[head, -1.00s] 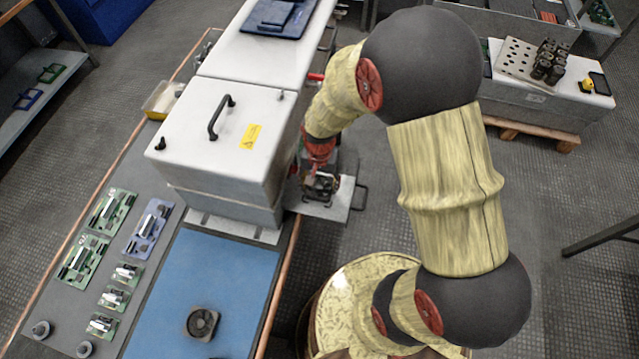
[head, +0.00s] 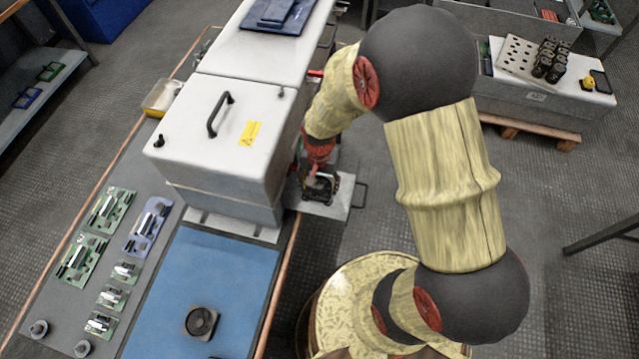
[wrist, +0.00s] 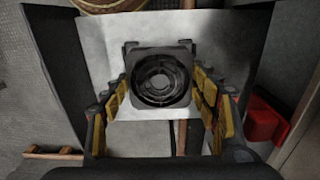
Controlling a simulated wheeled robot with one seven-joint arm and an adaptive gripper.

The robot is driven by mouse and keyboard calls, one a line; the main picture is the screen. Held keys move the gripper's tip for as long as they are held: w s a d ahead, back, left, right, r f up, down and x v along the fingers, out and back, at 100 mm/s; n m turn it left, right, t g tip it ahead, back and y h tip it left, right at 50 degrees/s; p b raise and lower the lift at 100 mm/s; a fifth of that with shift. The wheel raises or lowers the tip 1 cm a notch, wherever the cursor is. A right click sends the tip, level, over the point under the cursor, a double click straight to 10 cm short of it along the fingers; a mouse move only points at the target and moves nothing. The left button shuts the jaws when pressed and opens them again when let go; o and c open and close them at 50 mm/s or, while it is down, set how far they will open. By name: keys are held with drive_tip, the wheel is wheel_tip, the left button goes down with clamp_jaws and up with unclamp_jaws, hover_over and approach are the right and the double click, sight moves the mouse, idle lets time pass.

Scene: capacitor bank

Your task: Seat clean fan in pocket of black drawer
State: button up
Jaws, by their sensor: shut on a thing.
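My gripper (wrist: 160,100) is shut on a dark square fan (wrist: 160,78), with its yellow-padded fingers on either side. In the head view my gripper (head: 318,186) is low over the pulled-out drawer (head: 338,206), beside the white cabinet. The drawer's floor looks light grey in the wrist view (wrist: 108,60), with dark panels to both sides. Small dark corner pieces (wrist: 187,44) show at the fan's far edge. The fan hides what is under it, so I cannot tell whether it touches the pocket. A second fan (head: 200,322) lies on the blue mat.
The white cabinet (head: 225,130) with a black handle stands close left of my gripper. The drawer's handle (head: 361,195) sticks out to the right. Circuit boards (head: 110,208) lie on the bench at left. A red object (wrist: 265,122) is at the right in the wrist view.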

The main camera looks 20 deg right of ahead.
drive_tip(key=o, duration=1.1)
drive_tip(key=shift+o, duration=0.7)
drive_tip(key=shift+w+r, duration=0.1)
drive_tip(key=shift+r, duration=0.15)
wheel_tip(320, 180, up, 11)
drive_tip(key=shift+r, duration=0.2)
